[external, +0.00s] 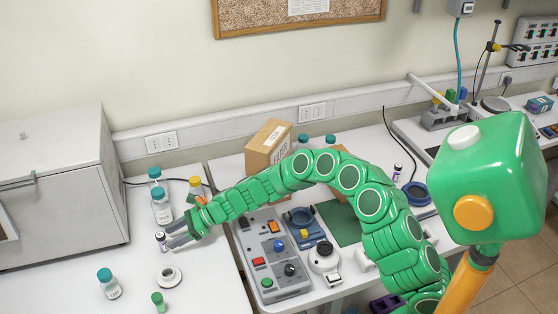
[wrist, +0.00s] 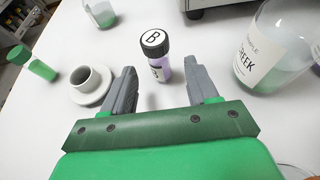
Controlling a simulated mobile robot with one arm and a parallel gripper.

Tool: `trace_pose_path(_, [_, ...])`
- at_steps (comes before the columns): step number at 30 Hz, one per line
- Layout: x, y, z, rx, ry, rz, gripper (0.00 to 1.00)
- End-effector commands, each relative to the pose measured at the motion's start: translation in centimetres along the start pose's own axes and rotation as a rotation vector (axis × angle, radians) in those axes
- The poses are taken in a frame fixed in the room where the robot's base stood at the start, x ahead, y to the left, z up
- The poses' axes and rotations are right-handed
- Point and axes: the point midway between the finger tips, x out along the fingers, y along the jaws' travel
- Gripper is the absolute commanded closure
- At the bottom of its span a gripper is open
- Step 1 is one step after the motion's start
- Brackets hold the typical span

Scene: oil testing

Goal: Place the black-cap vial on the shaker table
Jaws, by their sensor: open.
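A small vial with a black-rimmed cap marked B (wrist: 155,58) and purple contents stands upright on the left white bench. It also shows in the external view (external: 160,241). My gripper (wrist: 162,85) is open, with its fingers pointing at the vial. In the wrist view the vial stands between the fingertips and slightly beyond them; I cannot tell whether it touches either one. In the external view my gripper (external: 175,235) reaches over the left bench from the right.
A large teal-cap bottle (external: 161,207) stands close behind the vial. A white cup on a saucer (external: 169,277), a green-cap vial (external: 158,301) and another teal-cap bottle (external: 109,284) stand nearby. A grey control box (external: 270,262) and a cardboard box (external: 268,146) occupy the middle bench.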

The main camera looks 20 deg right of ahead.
Motion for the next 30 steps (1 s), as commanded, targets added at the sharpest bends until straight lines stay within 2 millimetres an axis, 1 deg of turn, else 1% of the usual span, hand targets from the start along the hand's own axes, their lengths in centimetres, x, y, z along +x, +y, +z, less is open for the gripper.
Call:
trace_pose_path(1, [-0.8,-0.1,0.0,0.003,-0.001,-0.001,0.41])
trace_pose_path(6, [-2.8,0.0,-0.1,0.003,0.001,0.000,0.41])
trace_pose_path(12, [-4.5,-0.1,-0.1,0.002,0.000,-0.002,0.41])
trace_pose_path(18, [-5.2,0.0,-0.1,0.001,0.001,0.000,0.41])
trace_pose_path(26, [-5.2,0.1,0.0,-0.001,0.001,0.001,0.41])
trace_pose_path(30, [-6.1,0.7,1.1,-0.043,-0.005,0.017,0.41])
